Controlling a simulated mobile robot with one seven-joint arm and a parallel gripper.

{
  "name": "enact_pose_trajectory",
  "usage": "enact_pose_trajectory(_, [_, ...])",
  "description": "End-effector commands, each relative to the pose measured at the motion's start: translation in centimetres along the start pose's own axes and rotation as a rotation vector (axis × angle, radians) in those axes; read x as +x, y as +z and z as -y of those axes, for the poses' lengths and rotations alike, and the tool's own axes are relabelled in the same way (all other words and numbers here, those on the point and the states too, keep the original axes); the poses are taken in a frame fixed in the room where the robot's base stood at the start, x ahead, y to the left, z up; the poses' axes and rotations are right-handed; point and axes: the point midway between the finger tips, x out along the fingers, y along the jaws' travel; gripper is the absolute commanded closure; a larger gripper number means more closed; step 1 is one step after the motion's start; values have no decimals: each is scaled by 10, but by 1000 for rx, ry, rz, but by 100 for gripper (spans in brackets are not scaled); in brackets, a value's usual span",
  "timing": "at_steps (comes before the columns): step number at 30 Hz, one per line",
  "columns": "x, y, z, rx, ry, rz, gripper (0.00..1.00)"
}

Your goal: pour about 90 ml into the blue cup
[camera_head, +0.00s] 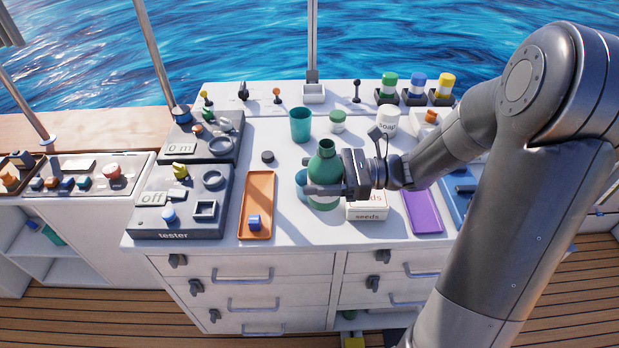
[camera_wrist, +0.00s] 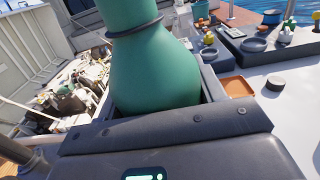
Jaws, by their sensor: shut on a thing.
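My gripper (camera_head: 324,190) is shut on a green bottle (camera_head: 326,164) with a narrow neck and a dark ring. The bottle looks about upright, near the middle front of the white counter. Its body also fills the middle of the wrist view (camera_wrist: 155,70), between the jaws. A blue cup (camera_head: 301,182) shows just left of the bottle and is mostly hidden behind it and my gripper. I cannot tell whether bottle and cup touch. No liquid is visible. A teal cup (camera_head: 300,125) stands farther back.
An orange tray (camera_head: 258,190) holding a blue block and dark tester boxes (camera_head: 180,205) lie left. A seeds box (camera_head: 367,210) and a purple tray (camera_head: 421,210) are right. A dark puck (camera_head: 267,157) and a green-lidded jar (camera_head: 338,121) stand behind.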

Motion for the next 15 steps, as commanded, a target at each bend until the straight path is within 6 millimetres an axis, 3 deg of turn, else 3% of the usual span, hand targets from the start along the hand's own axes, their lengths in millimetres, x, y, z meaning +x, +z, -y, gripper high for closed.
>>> enact_pose_trajectory(6, [0, -39, 0, 6, 0, 4, 70])
enact_pose_trajectory(15, [0, -65, 0, 2, 1, 2, 70])
